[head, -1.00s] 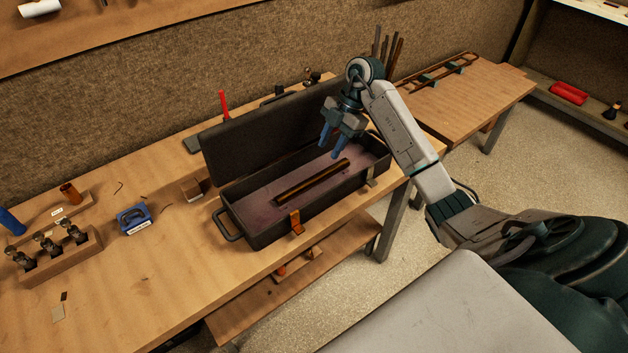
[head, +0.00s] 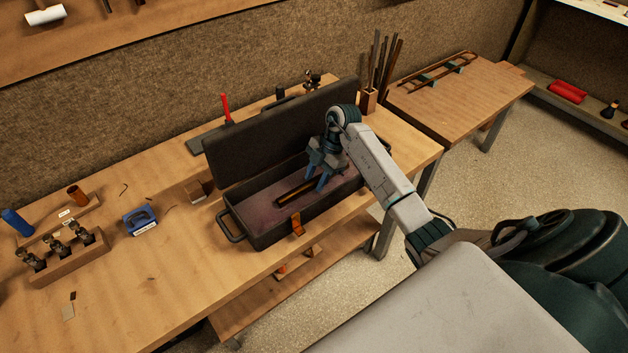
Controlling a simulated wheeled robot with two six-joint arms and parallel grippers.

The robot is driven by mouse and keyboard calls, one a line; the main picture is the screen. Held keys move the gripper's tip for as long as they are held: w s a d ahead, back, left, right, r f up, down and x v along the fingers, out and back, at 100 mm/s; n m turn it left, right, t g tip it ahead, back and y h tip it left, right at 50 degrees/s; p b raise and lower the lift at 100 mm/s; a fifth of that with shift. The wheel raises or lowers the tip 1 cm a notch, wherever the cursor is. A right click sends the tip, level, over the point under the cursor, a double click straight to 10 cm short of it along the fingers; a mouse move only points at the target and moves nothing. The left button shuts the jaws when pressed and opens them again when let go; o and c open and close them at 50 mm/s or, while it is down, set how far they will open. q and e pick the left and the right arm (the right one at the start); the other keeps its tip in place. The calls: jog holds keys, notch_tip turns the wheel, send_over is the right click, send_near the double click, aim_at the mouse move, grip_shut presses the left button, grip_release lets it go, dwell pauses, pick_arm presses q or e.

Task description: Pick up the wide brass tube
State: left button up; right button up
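A long brass tube (head: 293,195) lies on the purple lining of the open dark case (head: 262,236). My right gripper (head: 315,184) is inside the case, over the right end of this tube. Its blue fingers are apart, and they hide that end of the tube. I cannot tell whether they touch it. A short brown-orange tube (head: 76,195) stands on a wooden rack at the far left. My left gripper is not in view.
The case lid (head: 262,138) stands open behind the gripper. A blue tool (head: 138,220), a small wooden block (head: 195,190) and a rack of valves (head: 65,258) are left of the case. The bench (head: 185,275) in front is mostly clear.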

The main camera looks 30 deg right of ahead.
jog(key=shift+c, duration=0.5)
grip_shut()
